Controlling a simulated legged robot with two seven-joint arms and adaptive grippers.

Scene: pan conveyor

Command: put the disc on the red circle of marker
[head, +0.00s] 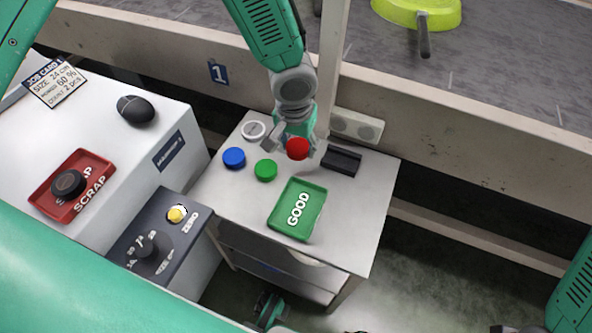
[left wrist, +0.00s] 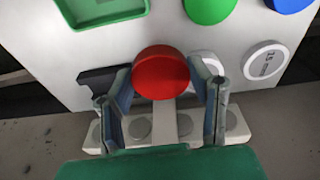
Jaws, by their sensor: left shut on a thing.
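My left gripper (head: 296,146) is shut on a red disc (head: 298,149) over the back of the small white table. The red disc (left wrist: 160,73) also shows between the two fingers (left wrist: 163,90) in the left wrist view. Part of a pale round thing (left wrist: 204,62) shows behind the disc there, mostly hidden. I see no separate red circle on a marker. My right gripper is not clearly in view.
A blue disc (head: 234,158), a green disc (head: 266,170) and a white disc (head: 253,130) lie near the gripper. A green GOOD tray (head: 272,222), a black holder (head: 341,160) and a pale bar (head: 357,126) are close. A conveyor rail (head: 460,117) runs behind.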

